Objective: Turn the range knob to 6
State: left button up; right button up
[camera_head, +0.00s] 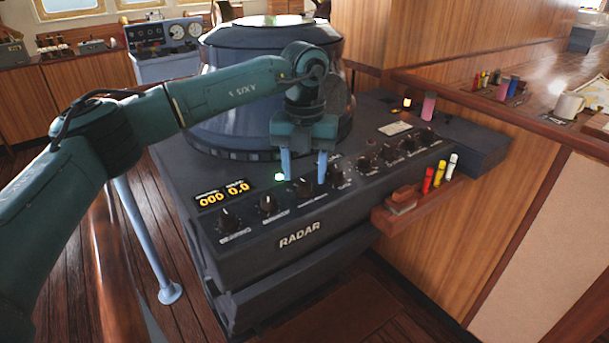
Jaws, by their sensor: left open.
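The radar console (262,240) has a row of dark knobs along its sloping front panel, above a RADAR nameplate (300,235). I cannot tell whether the fingers touch this knob. Other knobs sit to its left (268,205) and right (338,175). My right gripper is not in view.
A yellow digital display (223,194) is at the panel's left. The big round radar housing (225,95) stands close behind the gripper. A small wooden shelf (415,207) with red, yellow and white markers juts out at the right. A blue-grey rail post (150,240) stands at the left.

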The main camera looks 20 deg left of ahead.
aim_at(304, 182)
pick_arm(q)
notch_tip(304, 182, up, 11)
jog(key=shift+r, duration=0.2)
dwell(0.4)
